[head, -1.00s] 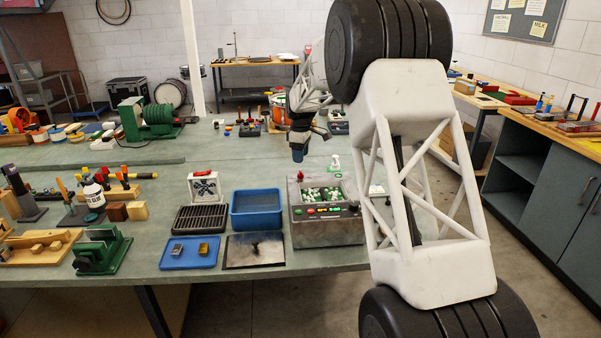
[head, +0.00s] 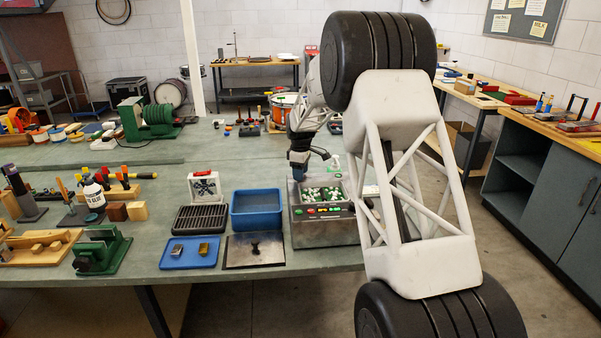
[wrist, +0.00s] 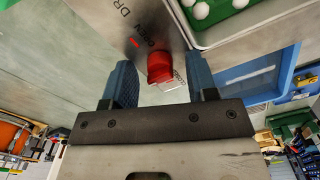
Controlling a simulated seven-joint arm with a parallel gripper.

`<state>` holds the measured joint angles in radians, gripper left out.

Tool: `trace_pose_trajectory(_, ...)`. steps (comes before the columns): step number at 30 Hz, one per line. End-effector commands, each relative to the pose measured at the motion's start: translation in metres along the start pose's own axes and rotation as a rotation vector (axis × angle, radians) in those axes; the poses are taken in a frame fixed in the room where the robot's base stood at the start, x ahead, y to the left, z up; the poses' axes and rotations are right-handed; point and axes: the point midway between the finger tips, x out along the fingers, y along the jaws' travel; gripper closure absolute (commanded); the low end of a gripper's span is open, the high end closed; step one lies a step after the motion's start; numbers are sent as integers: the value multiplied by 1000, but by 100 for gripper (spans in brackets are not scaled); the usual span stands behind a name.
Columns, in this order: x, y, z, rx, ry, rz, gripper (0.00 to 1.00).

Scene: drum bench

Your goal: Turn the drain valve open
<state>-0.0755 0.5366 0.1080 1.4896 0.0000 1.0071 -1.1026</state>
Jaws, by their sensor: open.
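The drain valve's red handle (wrist: 160,68) shows in the wrist view on the grey face of the drum machine's box. Partly readable lettering and a red mark lie around it. My gripper (wrist: 160,76) is open, with one blue finger on each side of the handle. I cannot tell whether either finger touches it. In the head view my gripper (head: 299,172) is low at the back left corner of the grey box (head: 325,232). The valve is hidden there.
The box holds green and white pieces (head: 322,195) and has coloured buttons on its front. A blue bin (head: 256,222), a black rack (head: 200,219) and a blue tray (head: 188,262) stand left of it. A dark plate (head: 270,262) lies in front of the bin.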

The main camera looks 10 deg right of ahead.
Motion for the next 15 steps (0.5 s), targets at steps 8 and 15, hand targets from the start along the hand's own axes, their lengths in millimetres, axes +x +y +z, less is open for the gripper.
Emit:
trace_pose_trajectory(8, 0, 0, 0, 0, 0, 0, 75)
trace_pose_trajectory(15, 0, 0, 0, 1, 0, 0, 96)
